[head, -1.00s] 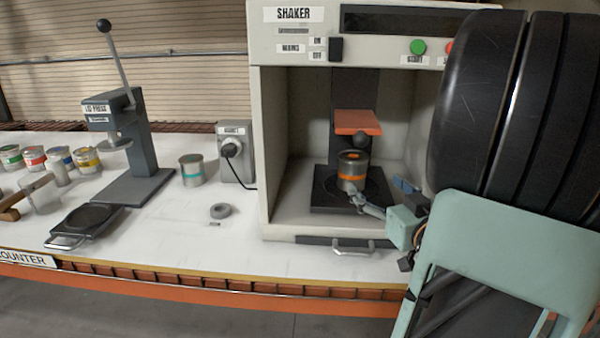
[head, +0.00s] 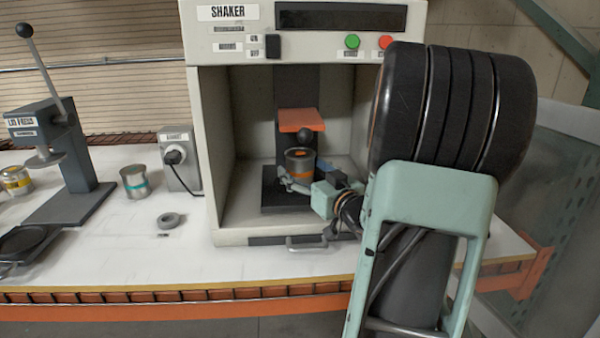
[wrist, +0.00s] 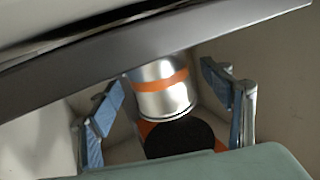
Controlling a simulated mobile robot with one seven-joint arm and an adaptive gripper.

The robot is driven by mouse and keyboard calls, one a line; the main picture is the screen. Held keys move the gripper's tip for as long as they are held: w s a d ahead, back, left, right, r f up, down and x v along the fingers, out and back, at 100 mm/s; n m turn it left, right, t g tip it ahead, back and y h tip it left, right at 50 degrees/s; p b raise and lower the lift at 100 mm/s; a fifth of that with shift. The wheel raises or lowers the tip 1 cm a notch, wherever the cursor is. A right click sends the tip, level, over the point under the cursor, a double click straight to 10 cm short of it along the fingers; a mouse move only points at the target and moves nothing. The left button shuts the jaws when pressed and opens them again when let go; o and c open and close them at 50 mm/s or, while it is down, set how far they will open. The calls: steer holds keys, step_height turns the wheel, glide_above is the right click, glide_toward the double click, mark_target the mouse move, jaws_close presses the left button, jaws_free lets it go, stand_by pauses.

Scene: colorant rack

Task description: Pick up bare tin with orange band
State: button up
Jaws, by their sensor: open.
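The bare tin with the orange band (head: 299,165) stands upright on the dark plate inside the shaker, below the orange clamp plate (head: 301,120). In the wrist view the tin (wrist: 161,86) shows between two spread blue-padded fingers, with a gap on each side. My gripper (head: 306,180) is open and reaches into the shaker bay from the right. One finger shows in front of the tin's lower left side; the other is beside its right side. The gripper (wrist: 168,104) also shows in the wrist view. No contact with the tin is visible.
The shaker walls (head: 213,150) enclose the tin on the sides, with the dark clamp knob (head: 305,136) close above it. A teal-banded tin (head: 135,182), a grey ring (head: 171,220) and a lid press (head: 55,150) stand left. The counter front is mostly clear.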

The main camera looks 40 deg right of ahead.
steer(key=shift+w, duration=0.3)
steer(key=c, duration=1.9)
